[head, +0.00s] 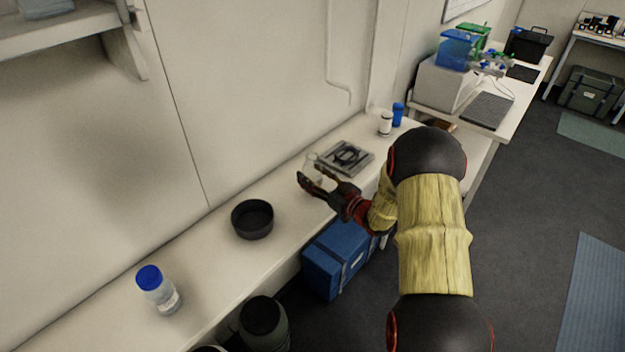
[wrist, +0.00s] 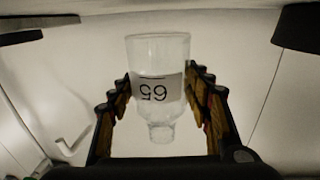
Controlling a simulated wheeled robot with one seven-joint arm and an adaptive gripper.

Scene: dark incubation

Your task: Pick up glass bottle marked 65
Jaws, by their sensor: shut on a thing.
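The clear glass bottle (wrist: 157,55) shows in the wrist view between my fingers, with a white label reading 65 upside down in that picture. Its narrow neck points down in the wrist view. My gripper (wrist: 158,95) is shut on the bottle, one finger on each side. In the head view my gripper (head: 318,181) is over the long bench, near its front part, and the glass bottle (head: 310,163) shows faintly between the fingers. I cannot tell from the head view whether the bottle touches the bench.
A square metal device (head: 345,157) lies just behind my gripper. A black round dish (head: 252,219) and a blue-capped bottle (head: 159,290) stand to the left on the bench (head: 205,262). A white container (head: 385,123) and a blue one (head: 398,113) stand further right. A blue box (head: 337,257) is below.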

